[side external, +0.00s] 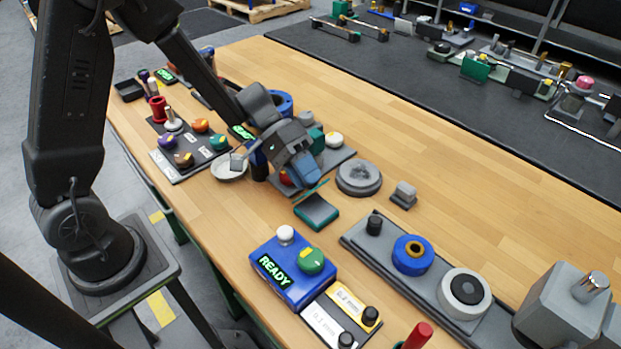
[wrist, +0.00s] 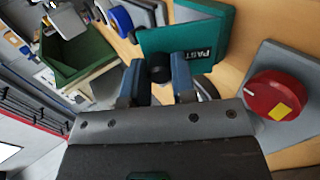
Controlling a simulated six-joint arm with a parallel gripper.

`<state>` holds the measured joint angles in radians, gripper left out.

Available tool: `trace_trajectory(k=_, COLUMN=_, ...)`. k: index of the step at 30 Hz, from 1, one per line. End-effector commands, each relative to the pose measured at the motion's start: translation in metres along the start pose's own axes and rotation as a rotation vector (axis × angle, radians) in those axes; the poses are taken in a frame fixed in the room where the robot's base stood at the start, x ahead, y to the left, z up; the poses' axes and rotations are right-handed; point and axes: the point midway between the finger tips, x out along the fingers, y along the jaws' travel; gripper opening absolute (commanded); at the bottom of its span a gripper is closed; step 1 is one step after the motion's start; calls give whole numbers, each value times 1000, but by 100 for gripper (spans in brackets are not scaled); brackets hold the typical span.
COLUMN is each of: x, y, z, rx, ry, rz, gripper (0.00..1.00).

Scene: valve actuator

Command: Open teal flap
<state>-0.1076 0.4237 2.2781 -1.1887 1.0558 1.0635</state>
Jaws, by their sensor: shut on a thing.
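A teal box-like part with white lettering (wrist: 185,38) is just beyond my fingertips in the wrist view. In the side external view, a low teal-topped block (side external: 316,212) sits on the bench below my gripper (side external: 304,174), with a thin teal edge (side external: 311,190) just above it. I cannot tell how far the flap is raised. In the wrist view my gripper (wrist: 158,82) has its two blue-grey fingers around a small black knob (wrist: 160,60) at the near edge of the teal part. The side view hides this contact.
A red knob with a yellow mark (wrist: 276,95) is right of my gripper in the wrist view. A grey round part (side external: 359,178), a white dish (side external: 230,167) and a blue READY box (side external: 290,272) stand nearby.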

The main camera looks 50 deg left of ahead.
Motion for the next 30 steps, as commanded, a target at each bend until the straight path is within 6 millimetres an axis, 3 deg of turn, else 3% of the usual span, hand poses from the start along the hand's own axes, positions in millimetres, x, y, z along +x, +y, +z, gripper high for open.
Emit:
trace_trajectory(k=9, x=-6, y=-4, z=0, rx=1, ry=-4, rz=115, gripper=0)
trace_trajectory(k=25, x=-7, y=-5, z=1, rx=2, ry=-7, rz=136, gripper=0)
trace_trajectory(k=26, x=-7, y=-5, z=1, rx=2, ry=-7, rz=135, gripper=28)
trace_trajectory(k=30, x=-7, y=-5, z=1, rx=2, ry=-6, rz=135, gripper=41)
